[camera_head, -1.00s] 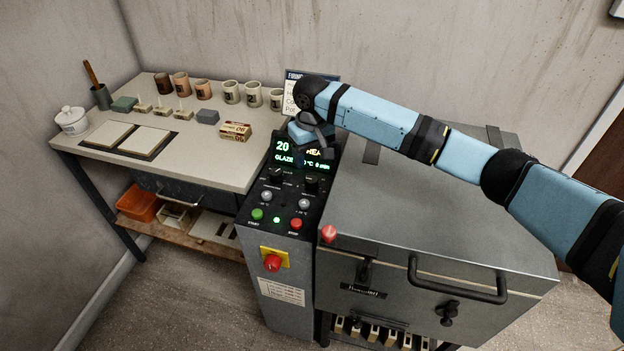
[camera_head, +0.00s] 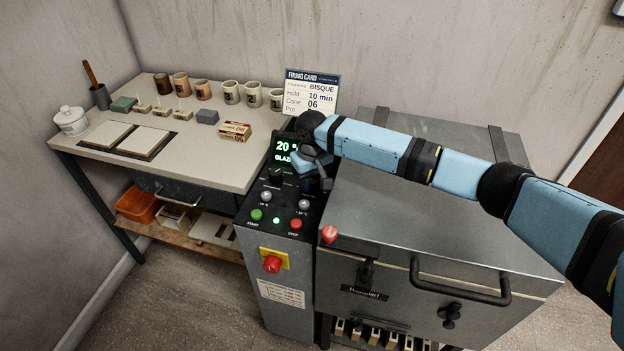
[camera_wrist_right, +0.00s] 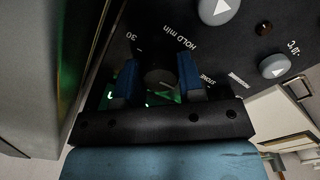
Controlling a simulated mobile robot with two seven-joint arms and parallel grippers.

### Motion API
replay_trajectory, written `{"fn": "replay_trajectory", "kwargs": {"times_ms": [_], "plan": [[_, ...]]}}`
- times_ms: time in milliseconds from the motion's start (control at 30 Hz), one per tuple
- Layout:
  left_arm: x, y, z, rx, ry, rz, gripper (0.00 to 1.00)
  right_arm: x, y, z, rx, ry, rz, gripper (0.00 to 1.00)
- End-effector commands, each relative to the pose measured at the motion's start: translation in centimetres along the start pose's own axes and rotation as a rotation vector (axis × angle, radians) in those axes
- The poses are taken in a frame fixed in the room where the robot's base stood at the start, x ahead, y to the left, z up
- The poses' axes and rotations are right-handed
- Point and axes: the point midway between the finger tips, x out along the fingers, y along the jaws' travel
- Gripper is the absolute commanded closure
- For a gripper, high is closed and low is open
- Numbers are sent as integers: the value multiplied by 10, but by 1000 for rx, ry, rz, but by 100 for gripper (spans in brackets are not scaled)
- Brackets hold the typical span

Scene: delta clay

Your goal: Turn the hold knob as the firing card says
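The firing card (camera_head: 312,92) stands behind the control panel (camera_head: 262,205) and reads BISQUE, Hold 10 min, Cone 06. The hold knob (camera_wrist_right: 160,79) is in the right wrist view, beside the "HOLD min" print and a 30 mark. My right gripper (camera_wrist_right: 160,85) is open, with one blue finger on each side of the knob; I see no clear contact. In the head view my right gripper (camera_head: 318,180) covers the hold knob. The lit display (camera_head: 284,150) shows 20 and the start of GLAZE; its right part is hidden. My left gripper is not in view.
The other dark knob (camera_head: 276,175) is left of the gripper. Below are grey buttons, a green button (camera_head: 257,215), a red button (camera_head: 296,224) and a red emergency stop (camera_head: 272,264). The kiln lid (camera_head: 425,210) lies right, under my arm. A worktable (camera_head: 195,165) with cups stands left.

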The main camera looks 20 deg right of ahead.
Motion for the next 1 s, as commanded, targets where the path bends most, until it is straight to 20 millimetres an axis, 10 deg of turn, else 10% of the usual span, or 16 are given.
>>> {"fn": "replay_trajectory", "kwargs": {"times_ms": [1000], "plan": [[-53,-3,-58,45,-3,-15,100,-8,-1,2,501,-7,-1,88]]}}
